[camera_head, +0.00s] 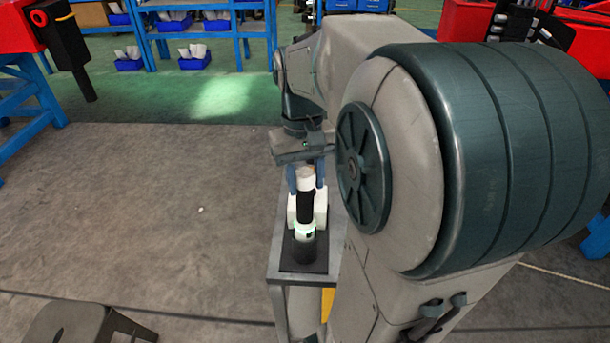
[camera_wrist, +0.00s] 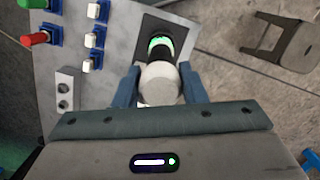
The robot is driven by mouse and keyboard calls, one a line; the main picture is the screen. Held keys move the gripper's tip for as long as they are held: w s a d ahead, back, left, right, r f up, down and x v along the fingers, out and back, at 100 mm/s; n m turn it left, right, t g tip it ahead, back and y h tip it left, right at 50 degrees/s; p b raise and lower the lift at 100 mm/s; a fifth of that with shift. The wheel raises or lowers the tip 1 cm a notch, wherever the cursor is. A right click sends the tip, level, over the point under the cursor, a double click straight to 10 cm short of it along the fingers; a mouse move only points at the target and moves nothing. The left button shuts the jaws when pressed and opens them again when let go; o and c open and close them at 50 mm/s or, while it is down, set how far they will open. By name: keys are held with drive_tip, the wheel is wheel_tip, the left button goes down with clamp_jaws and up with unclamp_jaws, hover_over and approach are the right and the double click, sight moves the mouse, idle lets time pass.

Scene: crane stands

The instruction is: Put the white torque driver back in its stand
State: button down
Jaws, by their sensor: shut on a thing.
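The white torque driver (camera_head: 306,207) stands upright, with a white cap, a black grip and a pale lower part. In the wrist view its round white cap (camera_wrist: 160,83) lies between my two blue fingers. My gripper (camera_head: 306,181) is shut on the driver near its top; the gripper also shows in the wrist view (camera_wrist: 159,87). The stand's dark base (camera_wrist: 176,30) also shows in the wrist view. I cannot tell how deep the driver's lower end sits.
The narrow grey table (camera_head: 277,257) carries the stand. A white block (camera_head: 320,207) is behind the driver. The wrist view shows red (camera_wrist: 35,39) and green (camera_wrist: 33,4) handles, several white-and-blue pieces and a two-holed block (camera_wrist: 66,90). A stool (camera_head: 72,325) stands on open floor.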

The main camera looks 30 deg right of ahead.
drive_tip(key=shift+f, duration=0.35)
drive_tip(key=c, duration=0.8)
unclamp_jaws()
drive_tip(key=r+p, duration=0.2)
drive_tip(key=r, duration=0.1)
drive_tip(key=r+p, duration=0.2)
drive_tip(key=shift+w, duration=0.3)
wheel_tip(320, 180, up, 14)
drive_tip(key=w, duration=0.2)
drive_tip(key=s+a+f+t, duration=0.1)
drive_tip(key=s+a+f, duration=0.1)
drive_tip(key=f, duration=0.3)
drive_tip(key=s+a+f+n+t, duration=0.1)
drive_tip(key=s+a+f+t, duration=0.1)
drive_tip(key=f, duration=0.4)
drive_tip(key=s+a+f+n+t, duration=0.1)
drive_tip(key=s+a+f, duration=0.3)
drive_tip(key=a+f, duration=0.2)
drive_tip(key=shift+s+f+t, duration=0.2)
drive_tip(key=shift+t, duration=0.1)
